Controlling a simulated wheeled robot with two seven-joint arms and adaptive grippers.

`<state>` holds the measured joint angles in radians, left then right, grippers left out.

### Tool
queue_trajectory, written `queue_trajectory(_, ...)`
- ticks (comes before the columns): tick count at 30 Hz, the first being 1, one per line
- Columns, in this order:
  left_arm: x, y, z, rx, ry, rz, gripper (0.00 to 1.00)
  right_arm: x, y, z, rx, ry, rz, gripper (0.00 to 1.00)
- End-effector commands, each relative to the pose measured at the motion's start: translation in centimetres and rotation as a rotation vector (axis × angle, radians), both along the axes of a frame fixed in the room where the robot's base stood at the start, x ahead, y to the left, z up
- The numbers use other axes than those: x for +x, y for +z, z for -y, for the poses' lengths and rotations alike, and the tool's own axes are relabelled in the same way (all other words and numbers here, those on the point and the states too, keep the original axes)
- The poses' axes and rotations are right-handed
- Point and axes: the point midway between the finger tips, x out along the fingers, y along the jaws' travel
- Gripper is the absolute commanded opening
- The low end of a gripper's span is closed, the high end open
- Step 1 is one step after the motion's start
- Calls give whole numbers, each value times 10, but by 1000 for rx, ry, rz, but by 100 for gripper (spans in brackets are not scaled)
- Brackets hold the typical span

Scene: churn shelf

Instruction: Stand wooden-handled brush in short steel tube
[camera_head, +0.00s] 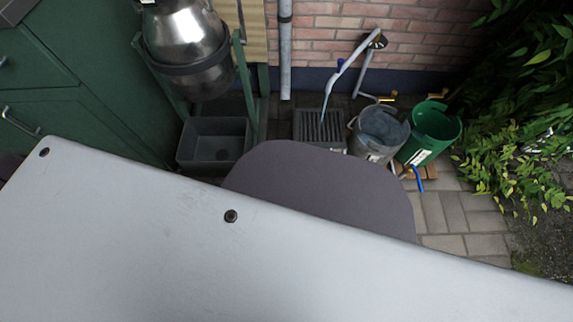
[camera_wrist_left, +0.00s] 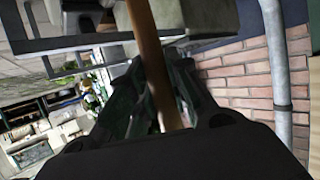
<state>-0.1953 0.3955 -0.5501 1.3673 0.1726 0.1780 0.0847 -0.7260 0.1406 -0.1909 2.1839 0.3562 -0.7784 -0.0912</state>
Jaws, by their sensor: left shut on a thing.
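In the left wrist view my left gripper (camera_wrist_left: 160,95) is shut on the brown wooden handle of the brush (camera_wrist_left: 146,35). The handle runs between the fingers and on past the top edge of the picture. The brush's bristle end is not visible. I cannot make out the short steel tube in either view. Neither gripper shows in the head view, where a large pale surface covers the lower part. My right gripper is not in view.
In the head view a steel churn (camera_head: 185,45) hangs in a green frame above a grey tub (camera_head: 213,143). A drain grate (camera_head: 320,127), a metal bucket (camera_head: 379,130) and a green bucket (camera_head: 433,128) stand by the brick wall (camera_head: 335,35). A downpipe (camera_wrist_left: 276,60) shows in the wrist view.

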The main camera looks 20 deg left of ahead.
Motion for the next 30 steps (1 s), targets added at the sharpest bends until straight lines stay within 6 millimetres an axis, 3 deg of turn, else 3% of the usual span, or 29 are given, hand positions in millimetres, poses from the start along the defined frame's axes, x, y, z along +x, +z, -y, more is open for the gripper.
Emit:
queue_trajectory(5, 0, 0, 0, 0, 0, 1, 0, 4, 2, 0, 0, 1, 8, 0)
queue_trajectory(6, 0, 0, 0, 0, 0, 1, 21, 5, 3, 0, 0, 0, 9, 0)
queue_trajectory(12, 0, 0, 0, 0, 0, 1, 45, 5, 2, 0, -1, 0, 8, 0)
queue_trajectory(30, -7, 3, -5, 1, 1, -1, 45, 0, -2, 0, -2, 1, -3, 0)
